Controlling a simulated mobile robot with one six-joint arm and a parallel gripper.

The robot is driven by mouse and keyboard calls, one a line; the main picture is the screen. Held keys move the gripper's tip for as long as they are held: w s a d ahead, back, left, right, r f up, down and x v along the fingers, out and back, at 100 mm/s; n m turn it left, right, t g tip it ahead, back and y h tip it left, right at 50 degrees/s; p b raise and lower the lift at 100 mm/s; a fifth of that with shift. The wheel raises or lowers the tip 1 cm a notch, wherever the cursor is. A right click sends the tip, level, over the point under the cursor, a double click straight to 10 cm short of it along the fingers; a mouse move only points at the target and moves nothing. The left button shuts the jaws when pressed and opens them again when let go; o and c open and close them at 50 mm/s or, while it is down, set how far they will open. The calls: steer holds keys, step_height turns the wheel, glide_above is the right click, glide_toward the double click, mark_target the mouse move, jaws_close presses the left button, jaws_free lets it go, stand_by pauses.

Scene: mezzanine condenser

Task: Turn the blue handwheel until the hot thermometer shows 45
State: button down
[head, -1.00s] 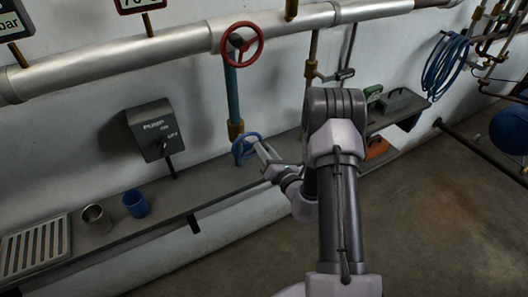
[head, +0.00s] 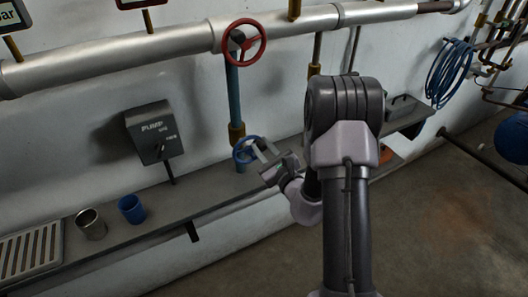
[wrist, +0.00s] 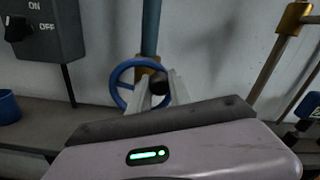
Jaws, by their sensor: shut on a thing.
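The blue handwheel (head: 237,153) sits low on the blue vertical pipe (head: 232,90), just above the shelf. My gripper (head: 259,149) reaches it from the right and is shut on it. In the wrist view the blue rim (wrist: 114,82) shows around and left of my two pale fingers (wrist: 160,86), with a dark hub between them. The fingers hide part of the wheel. No thermometer reading can be made out; a red-framed sign (head: 140,3) is cut off at the top edge.
A red handwheel (head: 262,45) is above on the silver pipe (head: 110,55). A pump switch box (head: 152,135) is to the left. The shelf (head: 150,225) holds a metal cup (head: 91,225), a blue cup (head: 131,208) and a grate (head: 32,248). A blue hose (head: 448,72) hangs right.

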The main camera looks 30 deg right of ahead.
steer(key=shift+a+r+n+b, duration=0.15)
steer(key=shift+n+b, duration=0.1)
steer(key=shift+n, duration=0.25)
steer(key=shift+a+n+b, duration=0.15)
steer(key=shift+n+b, duration=0.1)
steer(key=shift+n, duration=0.25)
steer(key=shift+r, duration=0.1)
steer(key=c, duration=1.2)
jaws_free()
